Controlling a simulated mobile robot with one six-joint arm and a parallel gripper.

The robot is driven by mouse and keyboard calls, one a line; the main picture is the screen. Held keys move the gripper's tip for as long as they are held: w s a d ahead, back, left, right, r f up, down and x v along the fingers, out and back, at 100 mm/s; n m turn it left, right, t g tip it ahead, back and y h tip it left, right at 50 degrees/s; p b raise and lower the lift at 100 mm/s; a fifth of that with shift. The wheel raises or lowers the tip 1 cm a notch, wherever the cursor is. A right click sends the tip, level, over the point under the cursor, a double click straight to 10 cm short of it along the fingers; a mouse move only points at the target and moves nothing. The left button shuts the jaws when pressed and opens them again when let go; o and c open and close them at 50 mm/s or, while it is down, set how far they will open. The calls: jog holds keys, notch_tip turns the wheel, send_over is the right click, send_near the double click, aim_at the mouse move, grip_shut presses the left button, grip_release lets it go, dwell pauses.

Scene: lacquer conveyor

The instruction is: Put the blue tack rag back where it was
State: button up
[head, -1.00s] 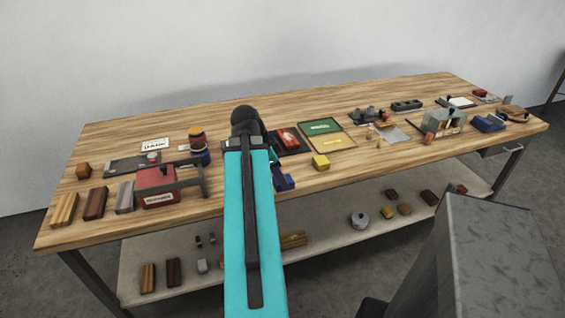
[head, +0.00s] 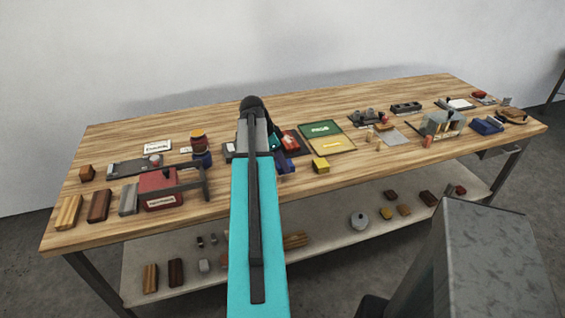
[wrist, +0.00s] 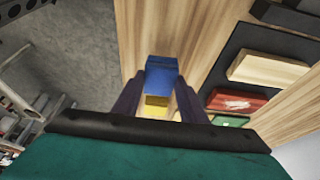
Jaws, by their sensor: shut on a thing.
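The blue tack rag (wrist: 162,73) is a small blue block-like piece between my fingers in the wrist view. My gripper (wrist: 160,88) is shut on it, over or near the table's front edge; the exact height is hard to tell. In the head view a blue piece (head: 286,167), apparently the rag, shows just right of my arm, in front of a dark tray (head: 305,151). My arm hides most of the gripper there. A yellow block (head: 320,166) stands right of it, and a yellow surface (wrist: 156,106) shows past the rag in the wrist view.
A red block (head: 291,141) lies in the dark tray. A red box (head: 160,190) with a grey clamp-like frame stands left. Blue holders (head: 486,126) and a grey rack (head: 442,122) stand far right. Bare wood lies along the back.

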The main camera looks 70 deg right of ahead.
jog(key=shift+w+d+f, duration=0.1)
jog(key=shift+w+d, duration=0.15)
jog(key=shift+d, duration=0.45)
jog(key=shift+w+d+f, duration=0.1)
jog(key=shift+w+d, duration=0.1)
jog(key=shift+d, duration=0.5)
jog(key=shift+p, duration=0.3)
jog(key=shift+f+p, duration=0.65)
jog(key=shift+f, duration=1.05)
jog(key=shift+f, duration=0.15)
jog(key=o, duration=0.9)
jog(key=shift+o, duration=0.2)
jog(key=shift+a+r, duration=0.1)
jog(key=shift+r, duration=0.2)
jog(key=b+v, duration=0.2)
jog(key=v, duration=0.9)
jog(key=shift+r, duration=0.4)
jog(key=shift+w+a, duration=0.1)
